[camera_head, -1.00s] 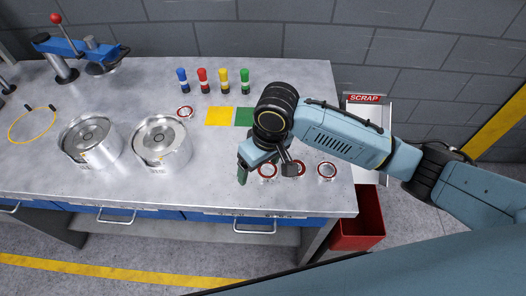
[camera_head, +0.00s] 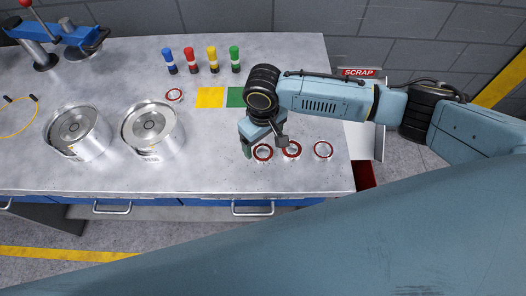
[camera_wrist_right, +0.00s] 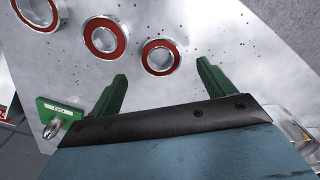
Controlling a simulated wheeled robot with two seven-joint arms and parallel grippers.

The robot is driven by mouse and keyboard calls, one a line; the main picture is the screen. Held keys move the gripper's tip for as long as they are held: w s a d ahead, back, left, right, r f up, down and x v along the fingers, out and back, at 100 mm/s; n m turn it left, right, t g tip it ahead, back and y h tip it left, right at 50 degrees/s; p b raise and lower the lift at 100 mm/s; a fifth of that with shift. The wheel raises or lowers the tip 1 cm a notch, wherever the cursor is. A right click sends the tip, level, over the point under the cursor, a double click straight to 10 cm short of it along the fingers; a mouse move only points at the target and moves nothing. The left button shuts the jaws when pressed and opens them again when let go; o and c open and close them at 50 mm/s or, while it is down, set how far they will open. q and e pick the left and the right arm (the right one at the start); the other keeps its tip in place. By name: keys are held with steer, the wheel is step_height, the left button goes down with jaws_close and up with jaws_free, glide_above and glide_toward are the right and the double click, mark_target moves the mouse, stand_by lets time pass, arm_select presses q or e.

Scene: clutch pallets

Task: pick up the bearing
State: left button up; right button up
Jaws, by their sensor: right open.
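Three bearings, metal rings with red faces, lie in a row near the table's front right: a left one (camera_head: 262,152), a middle one (camera_head: 291,149) and a right one (camera_head: 323,150). Another bearing (camera_head: 174,95) lies farther back, left of the yellow square. My right gripper (camera_head: 257,147) is low by the left bearing of the row, its jaws partly hidden by the wrist. In the wrist view, the right gripper (camera_wrist_right: 161,70) is open and empty, with one bearing (camera_wrist_right: 160,57) just ahead, between the lines of its green fingers. My left gripper is out of view.
Two round metal housings (camera_head: 150,130) stand at the left, with a blue lever press (camera_head: 65,38) behind. Several coloured pegs (camera_head: 190,62) stand behind the yellow (camera_head: 210,98) and green squares. A scrap chute (camera_head: 365,135) is beyond the table's right edge.

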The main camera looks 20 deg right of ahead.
mark_target(263, 155)
step_height(263, 155, down, 4)
steer(key=shift+f, duration=0.15)
steer(key=c, duration=1.2)
